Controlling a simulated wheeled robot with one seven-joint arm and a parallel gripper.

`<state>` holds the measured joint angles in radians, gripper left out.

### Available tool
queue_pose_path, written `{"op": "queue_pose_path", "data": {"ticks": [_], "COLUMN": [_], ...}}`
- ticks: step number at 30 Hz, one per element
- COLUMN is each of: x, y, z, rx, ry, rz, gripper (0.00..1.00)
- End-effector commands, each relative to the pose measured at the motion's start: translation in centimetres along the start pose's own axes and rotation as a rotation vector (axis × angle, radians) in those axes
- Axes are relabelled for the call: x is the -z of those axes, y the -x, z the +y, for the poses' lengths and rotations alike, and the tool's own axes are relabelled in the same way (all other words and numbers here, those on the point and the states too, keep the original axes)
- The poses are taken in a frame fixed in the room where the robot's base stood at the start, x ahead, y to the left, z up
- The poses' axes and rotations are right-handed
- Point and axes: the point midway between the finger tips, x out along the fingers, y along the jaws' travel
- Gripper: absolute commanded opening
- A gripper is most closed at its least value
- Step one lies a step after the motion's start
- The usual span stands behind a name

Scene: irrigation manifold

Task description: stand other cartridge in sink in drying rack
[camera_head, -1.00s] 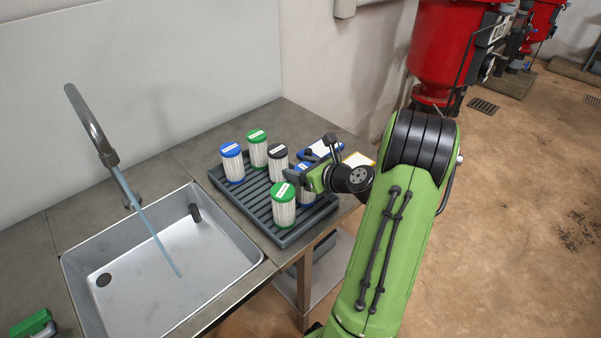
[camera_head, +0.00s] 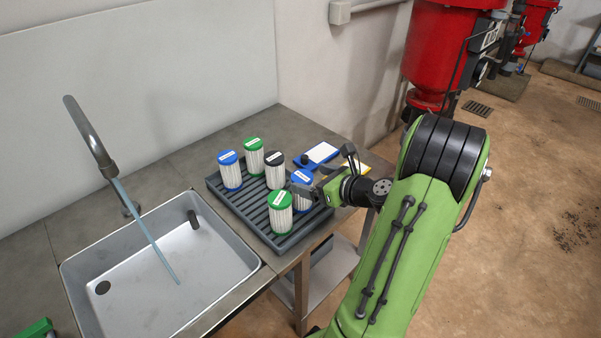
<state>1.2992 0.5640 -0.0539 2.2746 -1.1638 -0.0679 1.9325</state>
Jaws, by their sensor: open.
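The drying rack (camera_head: 236,207) is a dark ribbed tray on the counter. Several white pleated cartridges stand upright in it: one with a blue cap (camera_head: 230,171) at the left, one with a green cap (camera_head: 253,156) at the back, one with a black cap (camera_head: 275,170), one with a green cap (camera_head: 280,212) at the front, and one with a blue cap (camera_head: 301,180) at the right. My gripper (camera_head: 305,189) is open beside the right blue-capped cartridge and partly hides it; I cannot tell if they touch. The sink (camera_head: 150,270) shows no cartridge.
A faucet (camera_head: 92,135) runs a thin stream of water into the sink. A green object (camera_head: 35,330) is cut off at the lower left. A blue clipboard-like item (camera_head: 321,152) lies behind the rack. A red tank (camera_head: 447,50) stands beyond the counter.

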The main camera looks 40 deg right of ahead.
Motion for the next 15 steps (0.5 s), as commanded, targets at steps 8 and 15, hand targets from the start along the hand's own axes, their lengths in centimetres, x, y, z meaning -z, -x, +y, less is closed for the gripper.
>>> {"op": "queue_pose_path", "data": {"ticks": [8, 15], "x": [-0.1, -2.2], "y": [5.3, 3.0], "z": [0.0, 8.0], "rx": [0.001, -0.229], "ry": [-0.001, 0.518], "rz": [0.001, 0.140], "gripper": [0.91, 0.91]}}
